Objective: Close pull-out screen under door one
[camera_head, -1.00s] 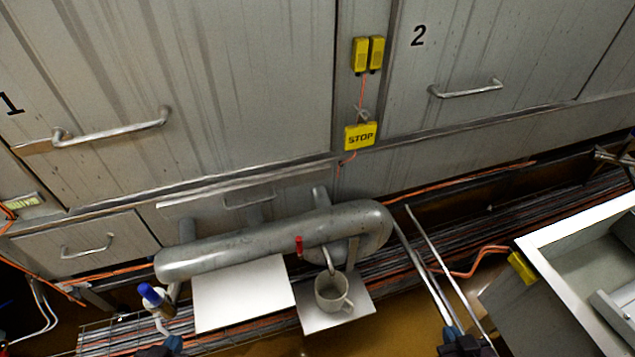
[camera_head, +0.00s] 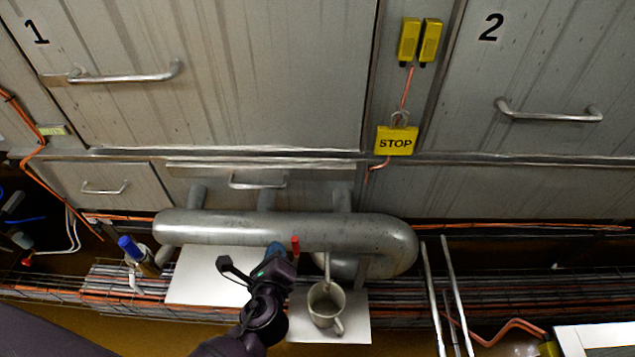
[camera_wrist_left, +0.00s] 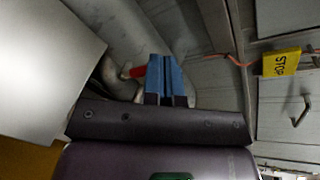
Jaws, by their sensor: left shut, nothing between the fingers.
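Door one (camera_head: 230,100) is a large grey metal door with a bar handle (camera_head: 125,76), at the upper left of the head view. Under it is a grey panel (camera_head: 310,190) with a small handle (camera_head: 258,183) and a pale strip along its top edge, which I take for the pull-out screen. The thick pipe in front hides its lower part. My left gripper (camera_head: 277,252) has blue fingers and is in front of the pipe, below that handle. In the left wrist view its fingers (camera_wrist_left: 166,78) are together and empty. My right gripper is out of view.
The grey pipe (camera_head: 280,231) with a red-handled tap (camera_head: 295,246) blocks the way to the panel. A mug (camera_head: 325,305) stands on a white plate (camera_head: 355,325). Another white plate (camera_head: 195,280) and a blue-capped bottle (camera_head: 135,252) are left.

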